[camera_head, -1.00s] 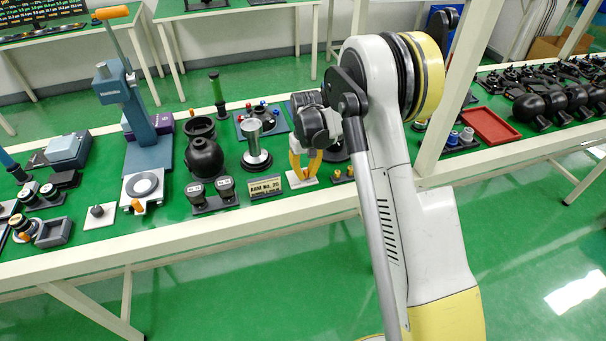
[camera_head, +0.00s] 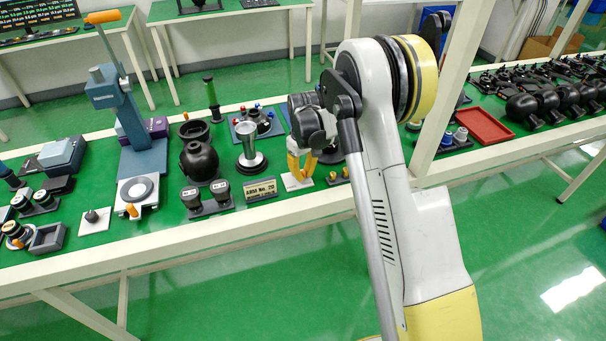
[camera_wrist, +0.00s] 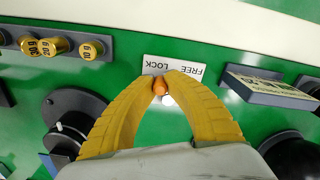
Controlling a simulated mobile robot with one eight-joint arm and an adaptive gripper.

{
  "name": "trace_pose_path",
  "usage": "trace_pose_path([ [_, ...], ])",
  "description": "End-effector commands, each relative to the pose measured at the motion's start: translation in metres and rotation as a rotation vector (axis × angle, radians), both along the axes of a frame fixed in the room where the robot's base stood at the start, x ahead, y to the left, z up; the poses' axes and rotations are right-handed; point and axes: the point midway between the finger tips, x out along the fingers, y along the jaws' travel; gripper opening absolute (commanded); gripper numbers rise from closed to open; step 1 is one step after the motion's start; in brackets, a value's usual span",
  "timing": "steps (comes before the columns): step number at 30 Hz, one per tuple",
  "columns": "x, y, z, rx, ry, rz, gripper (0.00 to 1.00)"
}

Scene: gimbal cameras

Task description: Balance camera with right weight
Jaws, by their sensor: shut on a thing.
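My gripper (camera_wrist: 163,80) has yellow curved fingers. They are closed around a small orange-tipped lever (camera_wrist: 160,88) on a white plate (camera_wrist: 150,66) marked FREE and LOCK. A white round part shows beside the lever. In the head view my gripper (camera_head: 297,170) is over the same white plate (camera_head: 298,184) at the bench's front. Brass weights (camera_wrist: 60,46) marked 30g, 20g and 10g sit in a dark holder left of the plate in the wrist view. A dark round device (camera_wrist: 72,120), partly hidden by a finger, stands below them. I cannot tell which thing is the camera to be balanced.
A sign reading ARM No. 20 (camera_head: 260,189) stands left of the plate in the head view. Dark ball-shaped units (camera_head: 200,158), a metal cup on a base (camera_head: 249,148) and a blue press (camera_head: 130,125) crowd the bench. A red tray (camera_head: 482,125) lies right.

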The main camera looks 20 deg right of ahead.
Motion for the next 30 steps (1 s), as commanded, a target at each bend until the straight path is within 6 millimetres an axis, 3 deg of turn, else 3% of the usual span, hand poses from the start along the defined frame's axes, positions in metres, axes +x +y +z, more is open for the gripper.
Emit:
trace_pose_path([
  [1,0.0,-0.001,0.0,-0.001,0.001,-0.001,0.17],
  [3,0.0,-0.001,0.0,-0.001,0.001,-0.001,0.38],
  [14,0.0,0.0,0.004,0.0,0.0,-0.001,0.38],
  [17,0.0,0.0,0.016,-0.001,0.0,-0.001,0.38],
  [30,0.0,-0.001,0.106,-0.001,0.0,-0.001,0.38],
])
